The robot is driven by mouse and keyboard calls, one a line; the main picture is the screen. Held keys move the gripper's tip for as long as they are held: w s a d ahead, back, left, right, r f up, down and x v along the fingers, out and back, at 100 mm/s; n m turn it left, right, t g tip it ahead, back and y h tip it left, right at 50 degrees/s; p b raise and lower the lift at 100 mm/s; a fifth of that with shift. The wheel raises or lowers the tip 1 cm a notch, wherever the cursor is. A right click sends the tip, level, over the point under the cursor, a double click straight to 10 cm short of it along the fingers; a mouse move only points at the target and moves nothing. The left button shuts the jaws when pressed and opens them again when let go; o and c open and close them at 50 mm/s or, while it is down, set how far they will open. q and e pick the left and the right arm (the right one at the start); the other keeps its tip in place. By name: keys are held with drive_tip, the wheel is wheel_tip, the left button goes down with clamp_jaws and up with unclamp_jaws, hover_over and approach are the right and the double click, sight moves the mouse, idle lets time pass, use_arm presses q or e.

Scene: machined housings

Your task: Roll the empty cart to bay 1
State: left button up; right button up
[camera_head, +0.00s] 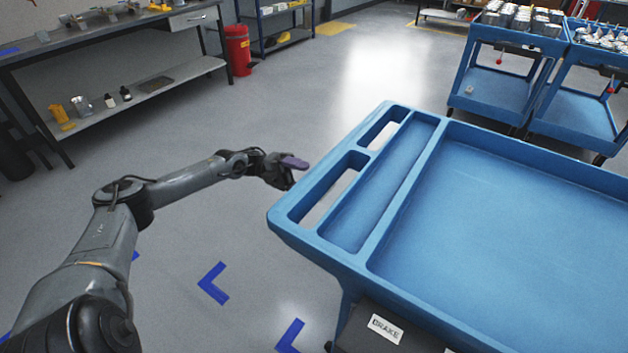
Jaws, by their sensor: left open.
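The empty blue cart (510,215) fills the right side of the head view. Its top tray is bare, and its handle end with two slots and a narrow trough faces left. A dark box with a "BRAKE" label (386,328) hangs under its near edge. My left gripper (292,170) is open and empty, close to the left side of the cart's handle rim. I cannot tell whether it touches the rim. My right gripper is out of view.
Two loaded blue carts (510,60) stand at the upper right. A workbench (110,40) runs along the upper left, with a red bin (238,50) at its end. Blue floor marks (213,284) lie at the bottom. Grey floor (330,85) is clear beyond the gripper.

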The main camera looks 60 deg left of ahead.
use_arm(q)
drive_tip(key=v, duration=0.5)
drive_tip(key=shift+s+a, duration=0.15)
drive_tip(key=shift+a, duration=0.15)
